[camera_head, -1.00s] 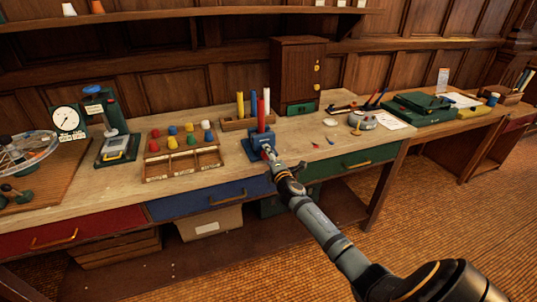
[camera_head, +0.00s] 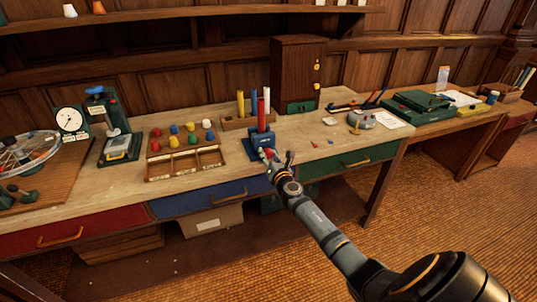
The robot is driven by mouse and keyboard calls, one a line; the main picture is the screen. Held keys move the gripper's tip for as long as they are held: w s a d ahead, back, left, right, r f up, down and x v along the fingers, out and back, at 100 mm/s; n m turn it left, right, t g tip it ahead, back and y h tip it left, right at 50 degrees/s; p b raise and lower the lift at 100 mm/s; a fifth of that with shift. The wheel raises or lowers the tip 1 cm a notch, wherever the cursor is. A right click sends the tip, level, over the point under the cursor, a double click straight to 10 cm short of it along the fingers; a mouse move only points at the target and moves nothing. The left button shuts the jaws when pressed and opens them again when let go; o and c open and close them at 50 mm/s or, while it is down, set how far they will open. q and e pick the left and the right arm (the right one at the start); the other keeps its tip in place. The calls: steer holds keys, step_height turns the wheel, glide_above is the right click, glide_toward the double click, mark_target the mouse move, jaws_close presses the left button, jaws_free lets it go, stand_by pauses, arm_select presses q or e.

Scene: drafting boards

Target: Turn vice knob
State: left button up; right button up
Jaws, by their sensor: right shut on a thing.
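The small blue vice (camera_head: 257,143) stands on the workbench near its front edge, about the middle of the picture. My right gripper (camera_head: 271,157) is at the vice's front right side, shut on the red vice knob (camera_head: 267,153). The gripper and wrist partly cover the knob, so its exact angle is hard to tell. My left gripper is not in view.
A wooden sorting tray (camera_head: 186,162) with coloured pegs lies left of the vice. A wooden rack (camera_head: 238,122) with coloured sticks stands behind it. A green press (camera_head: 107,125) is further left. A wooden cabinet (camera_head: 297,70) stands at the back. Small loose items lie right of the vice.

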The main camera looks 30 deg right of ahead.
steer(key=n+p, duration=0.1)
steer(key=n, duration=0.4)
steer(key=shift+n, duration=0.3)
steer(key=n+p, duration=0.1)
steer(key=n, duration=0.4)
steer(key=shift+a+f, duration=0.1)
steer(key=n+p, duration=0.1)
steer(key=n, duration=0.5)
steer(key=n+p, duration=0.1)
steer(key=n, duration=0.4)
steer(key=shift+f, duration=0.1)
steer(key=shift+n, duration=0.3)
steer(key=o, duration=1.1)
steer(key=shift+o, duration=0.2)
steer(key=shift+s, duration=0.1)
